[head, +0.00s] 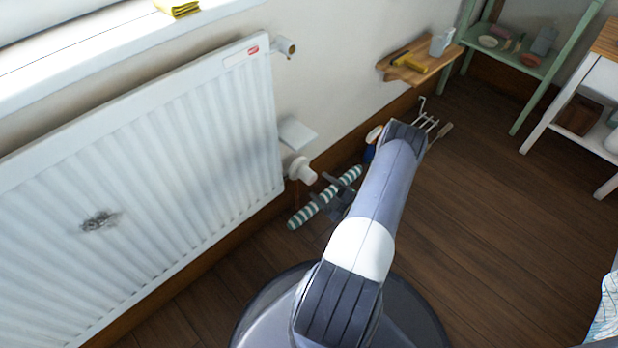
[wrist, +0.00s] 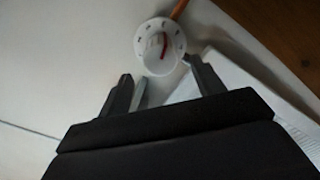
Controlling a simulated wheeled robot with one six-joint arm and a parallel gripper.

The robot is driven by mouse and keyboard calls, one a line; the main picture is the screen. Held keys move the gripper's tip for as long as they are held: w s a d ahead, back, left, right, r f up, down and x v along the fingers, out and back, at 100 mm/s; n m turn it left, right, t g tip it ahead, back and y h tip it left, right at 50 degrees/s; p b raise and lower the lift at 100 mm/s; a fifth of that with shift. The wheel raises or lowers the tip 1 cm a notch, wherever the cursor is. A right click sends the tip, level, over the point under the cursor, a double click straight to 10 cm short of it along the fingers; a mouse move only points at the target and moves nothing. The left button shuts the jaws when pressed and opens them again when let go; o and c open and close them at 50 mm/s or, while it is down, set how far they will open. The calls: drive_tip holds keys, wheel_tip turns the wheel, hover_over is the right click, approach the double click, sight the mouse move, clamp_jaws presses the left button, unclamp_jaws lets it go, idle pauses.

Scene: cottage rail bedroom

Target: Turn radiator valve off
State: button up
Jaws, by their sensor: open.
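The radiator valve (head: 302,171) is a white knob at the lower right end of the white radiator (head: 225,130). In the wrist view the valve knob (wrist: 155,38) faces me, with dark marks around its face and a red mark near its middle. My gripper (wrist: 160,74) is open, its two fingers apart just below the knob in that picture, with nothing between them. In the head view my gripper (head: 325,190) is small and partly hidden by my arm, just right of and below the valve. I cannot tell whether a finger touches the knob.
A blue spray bottle (head: 371,140) stands by the wall. A wooden wall shelf (head: 405,72) and a green rack (head: 545,70) stand farther right.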

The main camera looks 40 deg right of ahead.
sight(313, 180)
drive_tip(key=w, duration=0.2)
drive_tip(key=w+b, duration=0.1)
drive_tip(key=w, duration=0.4)
drive_tip(key=shift+a, duration=0.3)
drive_tip(key=shift+s, duration=0.1)
drive_tip(key=shift+c, duration=0.4)
drive_tip(key=c, duration=0.9)
